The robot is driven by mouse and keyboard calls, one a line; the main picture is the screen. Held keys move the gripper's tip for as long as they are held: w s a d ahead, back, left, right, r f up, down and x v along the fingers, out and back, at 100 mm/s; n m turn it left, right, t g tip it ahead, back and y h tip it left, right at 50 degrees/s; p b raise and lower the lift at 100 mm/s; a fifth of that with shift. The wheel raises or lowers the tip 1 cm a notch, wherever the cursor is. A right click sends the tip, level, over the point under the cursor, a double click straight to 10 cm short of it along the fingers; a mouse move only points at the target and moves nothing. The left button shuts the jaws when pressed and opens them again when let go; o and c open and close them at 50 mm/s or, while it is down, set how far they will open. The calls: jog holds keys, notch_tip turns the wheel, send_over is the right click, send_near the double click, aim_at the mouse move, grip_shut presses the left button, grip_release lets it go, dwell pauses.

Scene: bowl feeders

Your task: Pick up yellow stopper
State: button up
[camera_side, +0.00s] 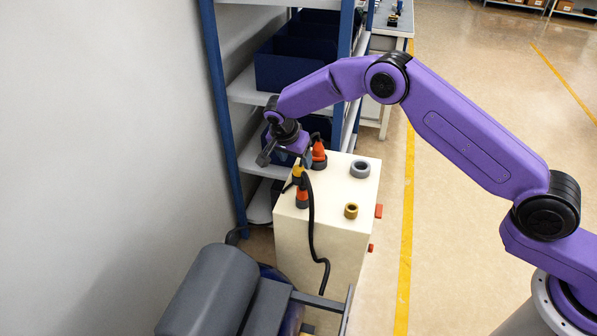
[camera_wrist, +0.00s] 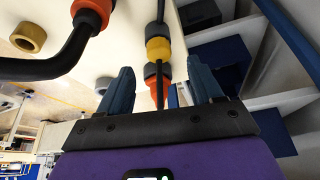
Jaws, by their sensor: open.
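The yellow stopper (camera_side: 297,171) is on the left part of the cream box's top, between two orange plugs. In the wrist view the yellow stopper (camera_wrist: 158,48) has a dark grey collar and a thin dark cord by it. My gripper (camera_side: 286,160) is open and empty, just above and to the left of the stopper in the side view. In the wrist view the stopper shows between and slightly beyond the fingertips of my gripper (camera_wrist: 160,68). I cannot tell the exact gap between them.
The front orange plug (camera_side: 302,195) has a thick black cable; the rear orange plug (camera_side: 319,150) is close behind the stopper. A grey ring (camera_side: 360,169) and a tan ring (camera_side: 351,211) stand on the cream box (camera_side: 330,200). Blue-framed shelving (camera_side: 222,110) is close on the left.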

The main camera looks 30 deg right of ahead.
aim_at(299, 167)
jog(key=x, duration=0.4)
jog(key=shift+f, duration=0.15)
grip_shut()
